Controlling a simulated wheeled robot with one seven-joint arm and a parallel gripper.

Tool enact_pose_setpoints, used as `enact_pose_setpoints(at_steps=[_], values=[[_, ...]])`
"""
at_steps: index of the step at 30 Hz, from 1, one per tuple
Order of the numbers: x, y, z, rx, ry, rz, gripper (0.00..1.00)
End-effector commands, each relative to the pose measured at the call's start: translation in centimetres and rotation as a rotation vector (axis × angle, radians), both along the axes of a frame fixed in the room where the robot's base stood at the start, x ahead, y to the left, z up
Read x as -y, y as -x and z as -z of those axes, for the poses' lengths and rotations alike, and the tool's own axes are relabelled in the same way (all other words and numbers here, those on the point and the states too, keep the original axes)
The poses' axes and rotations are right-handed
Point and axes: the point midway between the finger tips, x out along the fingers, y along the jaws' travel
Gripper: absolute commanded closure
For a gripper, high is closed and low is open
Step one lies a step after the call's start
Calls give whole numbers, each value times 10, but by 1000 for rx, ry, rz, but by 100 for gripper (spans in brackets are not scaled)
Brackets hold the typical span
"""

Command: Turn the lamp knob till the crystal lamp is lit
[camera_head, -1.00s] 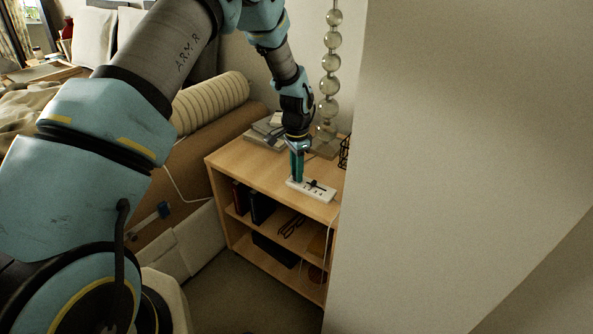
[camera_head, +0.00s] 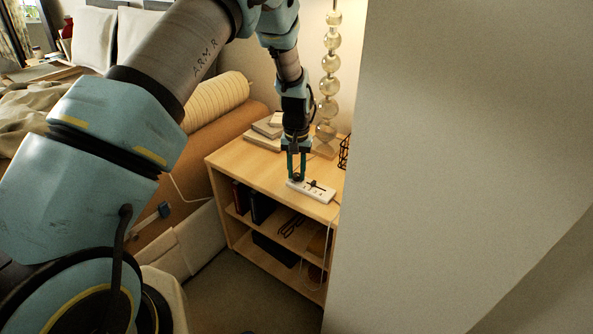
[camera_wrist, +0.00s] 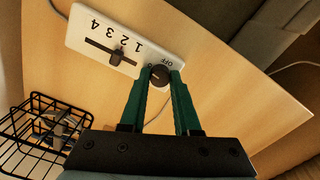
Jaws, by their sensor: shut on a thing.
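The crystal lamp (camera_head: 330,84) is a stack of clear glass balls on the wooden shelf unit; warm light now falls around it, though its top is out of view. My gripper (camera_head: 297,178) points down at the panel's left end. In the wrist view, the green fingers of my gripper (camera_wrist: 161,74) are shut on the knob, one on each side.
A black wire basket (camera_wrist: 40,135) stands beside the panel. Books (camera_head: 264,132) lie at the back of the shelf top (camera_head: 240,160). A large pale wall (camera_head: 450,150) blocks the right side. The shelf top left of the panel is clear.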

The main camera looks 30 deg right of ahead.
Motion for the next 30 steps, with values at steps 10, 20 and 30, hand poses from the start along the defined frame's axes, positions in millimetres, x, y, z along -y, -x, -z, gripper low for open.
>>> enact_pose_setpoints(at_steps=[10, 20, 30], values=[[0, 0, 0, 1, 1, -150, 100], [0, 0, 0, 1, 1, -183, 100], [0, 0, 0, 1, 1, -183, 60]])
